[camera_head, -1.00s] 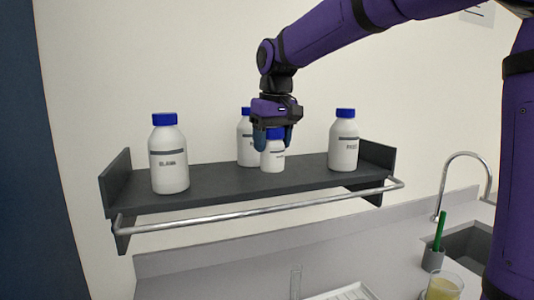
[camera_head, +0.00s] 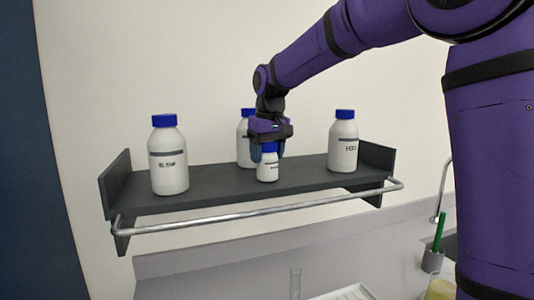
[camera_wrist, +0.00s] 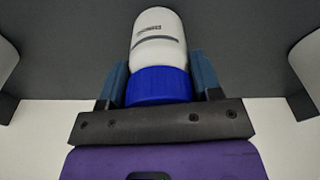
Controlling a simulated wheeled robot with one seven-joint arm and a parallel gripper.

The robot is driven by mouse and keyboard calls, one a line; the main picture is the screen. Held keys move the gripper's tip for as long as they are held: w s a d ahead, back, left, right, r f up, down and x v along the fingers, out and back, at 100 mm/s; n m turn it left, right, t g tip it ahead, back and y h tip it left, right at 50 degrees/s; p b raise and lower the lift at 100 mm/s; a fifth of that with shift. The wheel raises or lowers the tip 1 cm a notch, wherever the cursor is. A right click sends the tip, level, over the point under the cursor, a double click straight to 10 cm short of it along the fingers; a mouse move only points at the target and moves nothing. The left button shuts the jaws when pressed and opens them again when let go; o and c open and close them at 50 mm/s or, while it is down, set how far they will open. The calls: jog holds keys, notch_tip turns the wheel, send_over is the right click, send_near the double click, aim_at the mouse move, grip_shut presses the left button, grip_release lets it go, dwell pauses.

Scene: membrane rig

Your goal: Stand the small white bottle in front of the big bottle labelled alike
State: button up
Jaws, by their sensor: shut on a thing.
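The small white bottle (camera_head: 267,172) has a blue cap and is upright at the shelf's front, in front of the middle big bottle. My gripper (camera_head: 267,153) is shut on its blue cap from above. In the wrist view the small bottle (camera_wrist: 158,38) shows between the two fingers (camera_wrist: 160,82), with a small label too tiny to read. Big white bottles with blue caps stand at the left (camera_head: 169,160), middle (camera_head: 244,140) and right (camera_head: 343,145) of the shelf.
The dark shelf (camera_head: 220,180) has raised ends and a metal rail (camera_head: 260,211) along its front. Free room lies on both sides of the small bottle. Below are a counter with a green item in a grey cup (camera_head: 433,260) and a white tray (camera_head: 345,292).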

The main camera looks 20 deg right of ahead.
jog(key=shift+f, duration=0.2)
jog(key=o, duration=1.1)
jog(key=shift+r, duration=0.1)
jog(key=r, duration=0.4)
jog(key=s+r, duration=0.1)
jog(key=r, duration=0.6)
jog(key=shift+s+d+r, duration=0.15)
jog(key=shift+r, duration=0.45)
jog(key=shift+s, duration=0.3)
jog(key=s+d+f+t, duration=0.1)
jog(key=s+f, duration=0.4)
jog(key=s, duration=0.5)
jog(key=s+d+f+m+t, duration=0.1)
jog(key=s+d+f, duration=0.2)
jog(key=s, duration=0.8)
jog(key=s+d+f+m+t, duration=0.1)
jog(key=s+d+f+t, duration=0.1)
jog(key=s+f, duration=0.5)
jog(key=shift+s+d+f, duration=0.15)
jog(key=shift+s+f, duration=0.05)
jog(key=shift+s, duration=0.65)
jog(key=shift+s+d+f, duration=0.15)
jog(key=shift+s+f, duration=0.05)
jog(key=shift+s, duration=0.6)
